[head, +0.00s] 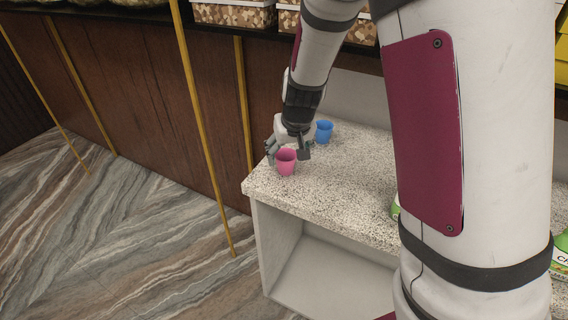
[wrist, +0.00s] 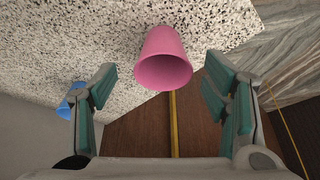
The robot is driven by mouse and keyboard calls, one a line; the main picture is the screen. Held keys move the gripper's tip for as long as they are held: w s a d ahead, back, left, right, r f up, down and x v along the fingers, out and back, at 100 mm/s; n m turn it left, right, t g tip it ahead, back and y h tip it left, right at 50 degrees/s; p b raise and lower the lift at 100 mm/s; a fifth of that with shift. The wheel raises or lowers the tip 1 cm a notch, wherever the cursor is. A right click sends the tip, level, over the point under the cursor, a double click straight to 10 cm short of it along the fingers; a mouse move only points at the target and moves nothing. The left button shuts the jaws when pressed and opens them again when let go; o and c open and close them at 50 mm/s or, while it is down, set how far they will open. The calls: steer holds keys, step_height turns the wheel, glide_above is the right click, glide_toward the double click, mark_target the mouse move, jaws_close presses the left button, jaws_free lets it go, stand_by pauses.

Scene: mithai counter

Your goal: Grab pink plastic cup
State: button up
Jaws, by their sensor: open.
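The pink plastic cup (head: 286,162) stands upright near the left corner of the speckled counter in the head view. In the wrist view the pink cup (wrist: 163,60) is ahead of my gripper, centred between the finger lines, its open rim toward the camera. My gripper (head: 288,152) is just behind the cup in the head view, with its fingers spread. In the wrist view my gripper (wrist: 160,82) is open and empty, with a teal-padded finger on each side. I cannot tell whether a finger touches the cup.
A blue cup (head: 324,131) stands behind and right of the pink one, outside the left finger in the wrist view (wrist: 66,108). The speckled counter (head: 340,185) has free room to the right. Its left edge is close to the pink cup. Dark wood panelling (head: 150,95) rises behind.

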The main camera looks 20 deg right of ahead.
steer(key=shift+b+x, duration=0.4)
steer(key=shift+x, duration=2.3)
steer(key=shift+a, duration=0.15)
steer(key=shift+c, duration=0.4)
steer(key=c, duration=1.1)
